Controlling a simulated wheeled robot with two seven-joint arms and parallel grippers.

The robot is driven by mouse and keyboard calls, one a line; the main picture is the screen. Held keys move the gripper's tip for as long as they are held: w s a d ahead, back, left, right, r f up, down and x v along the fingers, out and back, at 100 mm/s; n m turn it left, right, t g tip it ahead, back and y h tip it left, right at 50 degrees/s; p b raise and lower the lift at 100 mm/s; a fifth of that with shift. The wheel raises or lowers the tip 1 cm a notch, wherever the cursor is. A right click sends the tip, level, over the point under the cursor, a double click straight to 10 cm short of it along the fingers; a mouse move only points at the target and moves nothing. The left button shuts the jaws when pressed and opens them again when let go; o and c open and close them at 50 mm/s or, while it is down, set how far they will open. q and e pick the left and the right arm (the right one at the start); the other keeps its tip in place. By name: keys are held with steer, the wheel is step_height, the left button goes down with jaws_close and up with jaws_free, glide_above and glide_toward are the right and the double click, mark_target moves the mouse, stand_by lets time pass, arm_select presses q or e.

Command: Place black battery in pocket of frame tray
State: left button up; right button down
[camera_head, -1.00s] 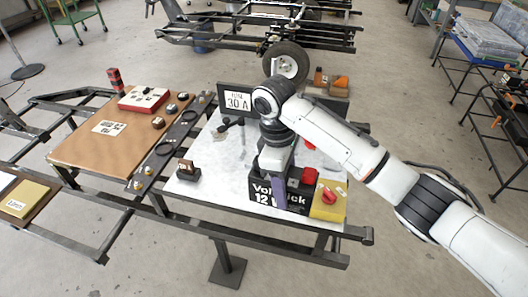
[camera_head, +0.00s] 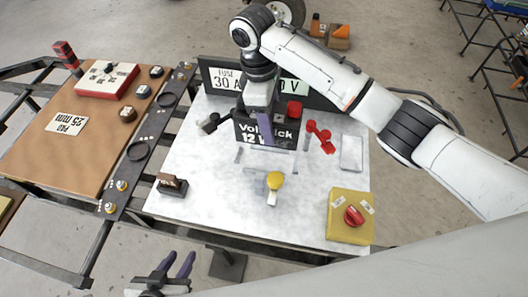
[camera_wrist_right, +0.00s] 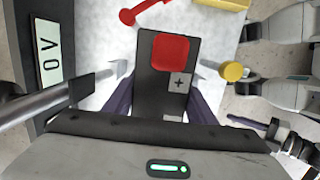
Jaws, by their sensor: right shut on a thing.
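The black battery (camera_head: 280,140), with white lettering and a red terminal on top, is at the back middle of the white tray (camera_head: 205,160), in front of a dark sign panel. My right gripper (camera_head: 263,128) is shut on it from above, with one purple finger across its front. In the right wrist view the battery top (camera_wrist_right: 153,88) shows a red cap and a plus mark between the fingers. Whether its base touches the tray is unclear. I cannot make out the pocket. My left gripper (camera_head: 178,264) is open and empty at the bottom edge, short of the tray.
The sign panel (camera_head: 222,80) stands close behind the battery. A red lever (camera_head: 321,138), a yellow knob (camera_head: 275,181), a yellow switch box (camera_head: 349,216) and a small dark block (camera_head: 172,184) are on the tray. A brown board (camera_head: 60,125) lies left.

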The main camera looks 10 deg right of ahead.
steer(key=shift+w+a+f+b, duration=0.1)
steer(key=shift+w+f+b, duration=0.1)
steer(key=shift+f+b, duration=0.55)
steer(key=shift+w+f, duration=0.2)
steer(key=shift+f, duration=0.45)
steer(key=shift+w+f+b, duration=0.1)
steer(key=shift+f+b, duration=0.65)
steer(key=shift+f, duration=4.1)
steer(key=c, duration=1.2)
jaws_free()
steer(key=shift+s+f, duration=0.2)
steer(key=shift+f, duration=0.15)
steer(key=o, duration=0.4)
